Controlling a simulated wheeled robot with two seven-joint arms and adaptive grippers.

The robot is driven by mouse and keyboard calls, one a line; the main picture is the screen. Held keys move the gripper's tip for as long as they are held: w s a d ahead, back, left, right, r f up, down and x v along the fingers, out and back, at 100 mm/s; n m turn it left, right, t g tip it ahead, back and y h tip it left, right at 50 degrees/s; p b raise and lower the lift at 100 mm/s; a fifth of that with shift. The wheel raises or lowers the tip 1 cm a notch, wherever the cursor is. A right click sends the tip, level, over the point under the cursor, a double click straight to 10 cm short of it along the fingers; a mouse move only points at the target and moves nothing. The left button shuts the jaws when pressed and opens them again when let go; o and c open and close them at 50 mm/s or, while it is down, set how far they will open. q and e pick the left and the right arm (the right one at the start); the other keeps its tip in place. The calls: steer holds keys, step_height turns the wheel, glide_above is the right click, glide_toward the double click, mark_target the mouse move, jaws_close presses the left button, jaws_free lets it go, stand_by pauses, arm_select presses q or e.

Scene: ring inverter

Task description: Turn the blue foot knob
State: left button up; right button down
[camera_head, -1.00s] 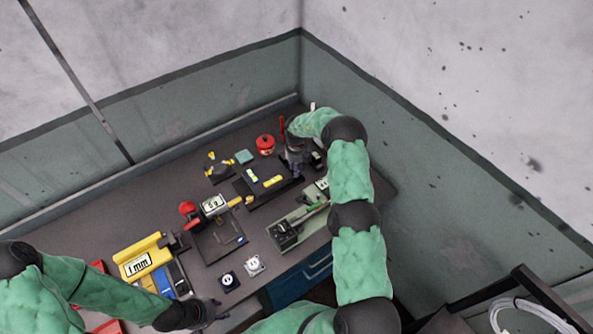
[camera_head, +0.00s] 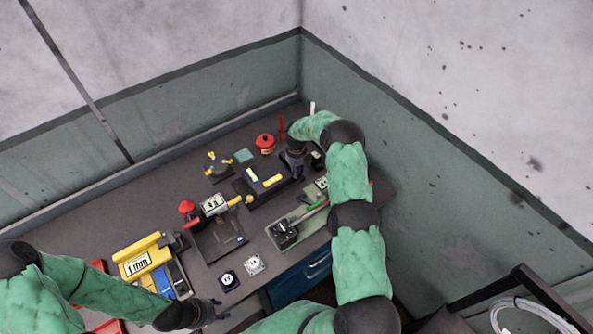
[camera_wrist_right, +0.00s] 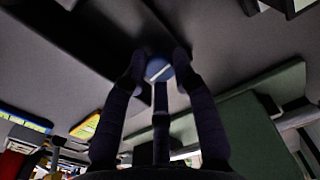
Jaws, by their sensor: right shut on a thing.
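The blue foot knob (camera_wrist_right: 158,69), a small round knob with a white line across its face, shows in the right wrist view. My right gripper (camera_wrist_right: 159,64) has its fingers on both sides of the knob and is shut on it. In the head view my right gripper (camera_head: 298,175) points down at the right end of a black plate with yellow and green level vials (camera_head: 250,194), and the knob is hidden there. My left gripper (camera_head: 212,311) hangs near the bench's front edge at lower left, away from the knob; its opening is too small to make out.
A green tray (camera_head: 277,236) with a tool lies in front of my right arm. A red round container (camera_head: 265,142) stands behind the plate. A yellow "1 mm" block (camera_head: 140,263), a small "5 g" display (camera_head: 213,204) and two small sockets stand left and front.

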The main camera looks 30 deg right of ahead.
steer(key=shift+n, duration=0.3)
steer(key=c, duration=1.3)
jaws_free()
steer(key=shift+o, duration=0.2)
steer(key=shift+r, duration=0.15)
step_height(320, 180, up, 12)
steer(key=shift+f, duration=0.2)
